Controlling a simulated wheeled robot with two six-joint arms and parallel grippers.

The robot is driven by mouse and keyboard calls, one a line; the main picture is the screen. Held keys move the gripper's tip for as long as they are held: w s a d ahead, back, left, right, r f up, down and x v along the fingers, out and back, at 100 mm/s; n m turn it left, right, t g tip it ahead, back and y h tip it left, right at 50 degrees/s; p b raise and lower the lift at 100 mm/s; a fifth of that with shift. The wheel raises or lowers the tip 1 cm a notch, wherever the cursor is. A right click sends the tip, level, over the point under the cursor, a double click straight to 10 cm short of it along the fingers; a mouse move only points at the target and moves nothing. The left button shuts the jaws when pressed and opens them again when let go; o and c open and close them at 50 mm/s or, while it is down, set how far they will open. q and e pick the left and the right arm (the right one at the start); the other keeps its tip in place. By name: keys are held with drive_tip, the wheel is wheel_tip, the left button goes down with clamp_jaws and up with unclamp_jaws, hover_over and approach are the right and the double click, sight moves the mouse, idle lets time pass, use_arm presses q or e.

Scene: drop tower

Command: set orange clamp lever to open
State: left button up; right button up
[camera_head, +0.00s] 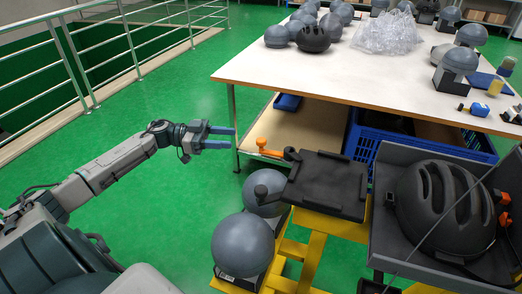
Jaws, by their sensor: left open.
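The orange clamp lever (272,152) sticks out to the left from a dark pivot at the left corner of a black plate (328,184). The plate sits on a yellow frame (318,232). My left gripper (232,138) is open, its two blue fingers pointing right toward the lever's orange tip. A small gap shows between the fingertips and the lever, and nothing is between the fingers. My right gripper is not in view.
A black helmet (440,208) sits in a grey box at right. A white table (350,65) with headforms and a blue crate (430,140) below stand behind. Green floor at left is clear up to a railing.

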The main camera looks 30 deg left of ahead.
sight(261, 139)
use_arm(q)
drive_tip(key=p+x, duration=0.1)
drive_tip(key=x, duration=0.8)
drive_tip(key=shift+d+r, duration=0.1)
drive_tip(key=shift+d, duration=0.25)
drive_tip(key=shift+w+d, duration=0.35)
drive_tip(key=shift+d, duration=0.15)
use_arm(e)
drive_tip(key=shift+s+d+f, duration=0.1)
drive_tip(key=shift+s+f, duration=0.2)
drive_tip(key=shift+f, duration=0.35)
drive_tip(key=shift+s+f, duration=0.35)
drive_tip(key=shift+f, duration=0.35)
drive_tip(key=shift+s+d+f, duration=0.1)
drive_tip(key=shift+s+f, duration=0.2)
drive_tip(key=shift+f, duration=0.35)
use_arm(q)
clamp_jaws()
